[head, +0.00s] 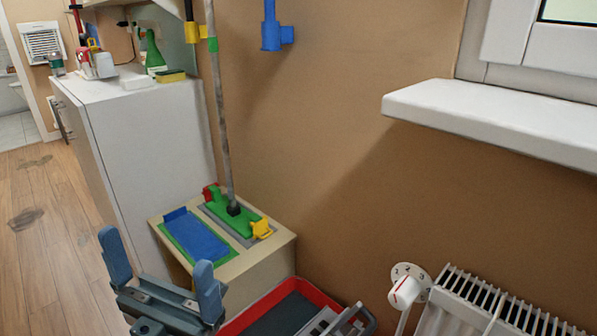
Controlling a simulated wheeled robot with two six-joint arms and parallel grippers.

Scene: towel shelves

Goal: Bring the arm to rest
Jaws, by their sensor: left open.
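My left gripper (161,274) is at the lower left of the head view, its two blue-grey fingers pointing up and spread wide apart. It is open, with nothing between the fingers. It is in front of a low beige box, apart from anything I can make out. The rest of its arm is cut off by the bottom edge. My right gripper is not in the head view.
The beige box (262,275) carries a blue pad (195,238) and a green mop head (232,215). A red-rimmed bin (321,295) sits at the bottom. A white radiator (480,306) and windowsill (490,118) are right, a white cabinet (150,140) left. Wooden floor (45,250) is open at left.

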